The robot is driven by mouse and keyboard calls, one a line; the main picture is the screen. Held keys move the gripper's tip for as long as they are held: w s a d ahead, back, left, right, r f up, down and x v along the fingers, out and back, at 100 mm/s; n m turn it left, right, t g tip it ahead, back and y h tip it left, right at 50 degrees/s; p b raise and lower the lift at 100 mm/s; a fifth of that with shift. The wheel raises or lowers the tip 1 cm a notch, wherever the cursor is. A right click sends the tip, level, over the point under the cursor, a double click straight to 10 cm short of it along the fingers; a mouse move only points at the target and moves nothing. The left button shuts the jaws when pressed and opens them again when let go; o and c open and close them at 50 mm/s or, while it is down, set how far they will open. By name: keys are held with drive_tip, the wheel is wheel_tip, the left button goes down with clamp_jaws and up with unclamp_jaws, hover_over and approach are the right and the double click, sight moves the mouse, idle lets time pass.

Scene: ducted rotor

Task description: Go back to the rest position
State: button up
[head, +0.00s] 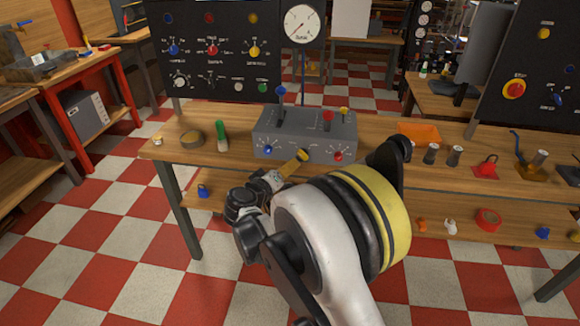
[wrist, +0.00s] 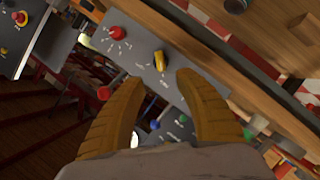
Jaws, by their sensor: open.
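My gripper (head: 298,160) is in front of the grey control box (head: 262,138) on the workbench, near the middle of its front panel. In the wrist view my gripper (wrist: 161,79) has its two yellow-brown fingers apart with nothing between them. A yellow knob (wrist: 159,61) on the grey panel shows just beyond the fingertips; I cannot tell how large the gap is. A red knob (wrist: 116,33) is up and left of it. In the head view the box has a blue knob (head: 267,149) and a red knob (head: 338,156) on its front, with levers on top.
A dark panel with a gauge (head: 302,24) stands behind the box. A green cylinder (head: 221,136) and a round tin (head: 191,139) are left on the bench (head: 165,150). An orange tray (head: 418,132) and dark cylinders (head: 431,154) are right. Checkered floor is open at left.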

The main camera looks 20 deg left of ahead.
idle(0.3)
drive_tip(key=s+d+r+m+g+h, duration=0.15)
drive_tip(key=d+r, duration=0.25)
drive_tip(key=d, duration=0.6)
drive_tip(key=s+d+r+m+g, duration=0.15)
drive_tip(key=d+r, duration=0.35)
drive_tip(key=d, duration=0.6)
drive_tip(key=d+r+m+g, duration=0.15)
drive_tip(key=d+r, duration=0.25)
drive_tip(key=d, duration=0.6)
drive_tip(key=s+d+r+m+g, duration=0.2)
drive_tip(key=s+d+g, duration=0.1)
drive_tip(key=s+d, duration=0.8)
drive_tip(key=s+d+f+m+y, duration=0.1)
drive_tip(key=s+d+f, duration=0.1)
drive_tip(key=s, duration=0.5)
drive_tip(key=s+d+f+m+y, duration=0.1)
drive_tip(key=s+d, duration=0.3)
drive_tip(key=s, duration=0.4)
drive_tip(key=shift+f, duration=0.6)
